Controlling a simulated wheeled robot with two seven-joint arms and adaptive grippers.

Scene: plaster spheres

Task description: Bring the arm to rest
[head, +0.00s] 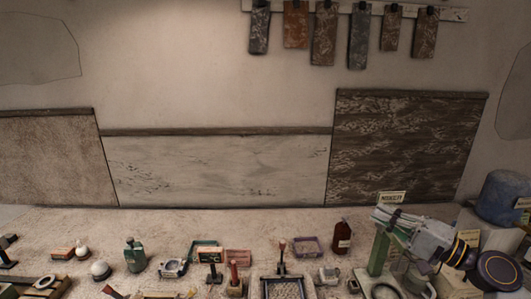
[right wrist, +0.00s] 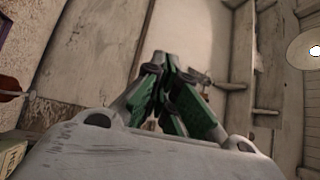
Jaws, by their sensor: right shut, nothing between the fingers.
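My right arm (head: 460,252) reaches in from the right edge of the head view, above the right part of the bench. My right gripper (head: 383,217) is at its end, pointing left, near a small label card (head: 391,197). In the right wrist view the green-padded fingers of the gripper (right wrist: 168,62) come together at their tips, with nothing held between them. My left gripper is not in view.
The bench (head: 215,222) holds a brown bottle (head: 341,238), a green bottle (head: 134,256), a white sphere (head: 100,270) and small trays. A blue container (head: 502,197) stands at right. Sample strips (head: 324,35) hang on the wall above clear air.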

